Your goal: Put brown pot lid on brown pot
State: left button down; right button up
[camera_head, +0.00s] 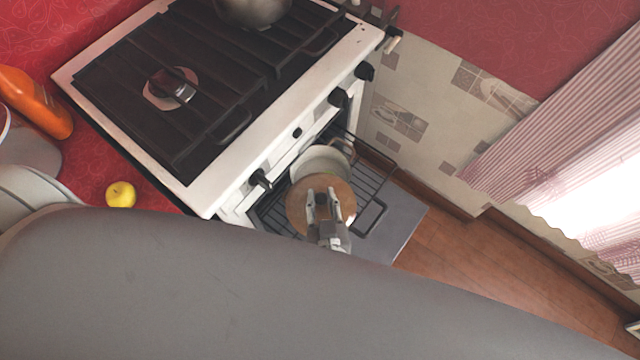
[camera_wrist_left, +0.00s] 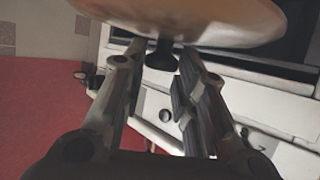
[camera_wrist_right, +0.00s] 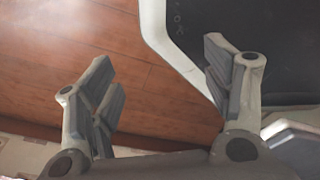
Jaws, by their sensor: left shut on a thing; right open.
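The brown pot lid (camera_head: 294,208) is a round, tan-brown disc. My left gripper (camera_head: 322,197) is shut on its dark knob, which shows between the fingers in the left wrist view (camera_wrist_left: 160,56). The lid (camera_wrist_left: 215,30) fills the top of that view. The brown pot (camera_head: 318,161) stands on the pulled-out oven rack, its pale inside and a brownish handle showing. The lid hides the pot's near part in the head view; I cannot tell whether they touch. My right gripper (camera_wrist_right: 158,58) is open and empty, seen only in the right wrist view.
The oven rack (camera_head: 371,188) and the open oven door (camera_head: 398,222) jut out below the white stove (camera_head: 262,140). A metal pot (camera_head: 252,10) stands on the cooktop. A yellow apple (camera_head: 121,194) and an orange bottle (camera_head: 36,100) are on the red counter at left.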

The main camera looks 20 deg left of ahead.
aim_at(321, 176)
pick_arm(q)
jog(key=shift+w, duration=0.2)
jog(key=shift+x, duration=1.15)
jog(key=x, duration=0.3)
jog(key=shift+w+d, duration=0.1)
jog(key=shift+w, duration=0.25)
jog(key=x, duration=0.2)
jog(key=shift+w+f, duration=0.1)
jog(key=shift+w, duration=0.2)
jog(key=shift+w+f, duration=0.1)
jog(key=shift+w, duration=0.25)
jog(key=shift+w+a+f+b, duration=0.2)
jog(key=shift+w+a+b, duration=0.2)
jog(key=shift+w, duration=0.6)
jog(key=shift+w+a, duration=0.1)
pick_arm(e)
jog(key=shift+s+d+f, duration=0.65)
jog(key=shift+s+d, duration=0.1)
jog(key=shift+s, duration=0.2)
